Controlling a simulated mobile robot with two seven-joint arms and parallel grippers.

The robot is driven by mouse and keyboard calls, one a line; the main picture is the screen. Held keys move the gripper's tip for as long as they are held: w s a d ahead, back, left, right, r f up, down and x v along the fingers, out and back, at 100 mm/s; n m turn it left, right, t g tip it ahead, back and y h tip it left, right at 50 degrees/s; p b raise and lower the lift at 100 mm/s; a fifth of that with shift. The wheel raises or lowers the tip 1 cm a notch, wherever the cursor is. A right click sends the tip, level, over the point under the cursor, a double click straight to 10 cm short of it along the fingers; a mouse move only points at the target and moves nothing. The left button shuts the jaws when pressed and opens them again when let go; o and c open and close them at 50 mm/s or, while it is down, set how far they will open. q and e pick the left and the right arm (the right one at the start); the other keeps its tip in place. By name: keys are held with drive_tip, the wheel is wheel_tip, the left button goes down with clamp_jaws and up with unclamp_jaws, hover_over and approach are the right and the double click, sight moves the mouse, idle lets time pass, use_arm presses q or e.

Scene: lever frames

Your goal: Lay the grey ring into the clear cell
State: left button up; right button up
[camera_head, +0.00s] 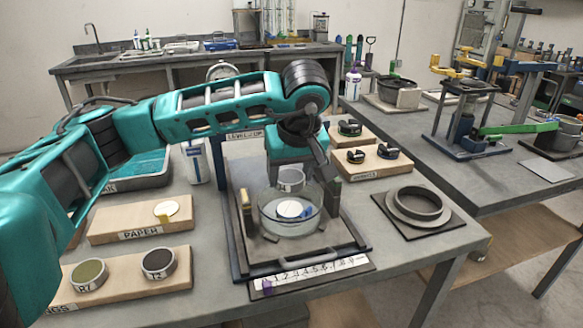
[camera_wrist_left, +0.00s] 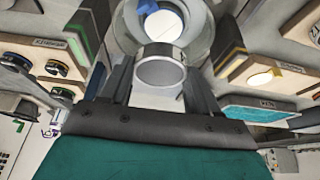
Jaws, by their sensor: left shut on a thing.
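My left gripper (camera_head: 294,172) is shut on the grey ring (camera_head: 291,186). In the head view it holds the ring at the rim of the clear cell (camera_head: 268,224); I cannot tell exactly how high it sits. In the left wrist view the ring (camera_wrist_left: 158,51) is between the fingers of the gripper (camera_wrist_left: 160,72), in front of the round clear cell (camera_wrist_left: 203,38). A white disc (camera_head: 289,209) with a blue mark lies in the cell; it also shows in the wrist view (camera_wrist_left: 165,28). My right gripper is out of view.
The cell stands on a framed platform (camera_head: 347,247) with upright posts beside it. A ruler strip (camera_head: 315,274) lies in front. Wooden boards with a paper disc (camera_head: 166,209) and two rings (camera_head: 158,263) are left. A large grey ring (camera_head: 418,205) sits right.

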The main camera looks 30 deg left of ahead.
sight(291, 211)
use_arm(q)
drive_tip(key=shift+f+b, duration=0.4)
drive_tip(key=shift+f, duration=0.35)
drive_tip(key=shift+f+b, duration=1.25)
drive_tip(key=shift+f, duration=0.8)
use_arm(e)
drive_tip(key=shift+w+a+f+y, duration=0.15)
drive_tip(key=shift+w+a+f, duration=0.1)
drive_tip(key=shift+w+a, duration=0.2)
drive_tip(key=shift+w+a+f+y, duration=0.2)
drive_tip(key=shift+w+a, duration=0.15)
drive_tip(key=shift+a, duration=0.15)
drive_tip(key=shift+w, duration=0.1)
use_arm(q)
drive_tip(key=shift+b, duration=0.3)
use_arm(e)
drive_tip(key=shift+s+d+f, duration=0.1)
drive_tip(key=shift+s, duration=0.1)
use_arm(q)
drive_tip(key=shift+f, duration=0.2)
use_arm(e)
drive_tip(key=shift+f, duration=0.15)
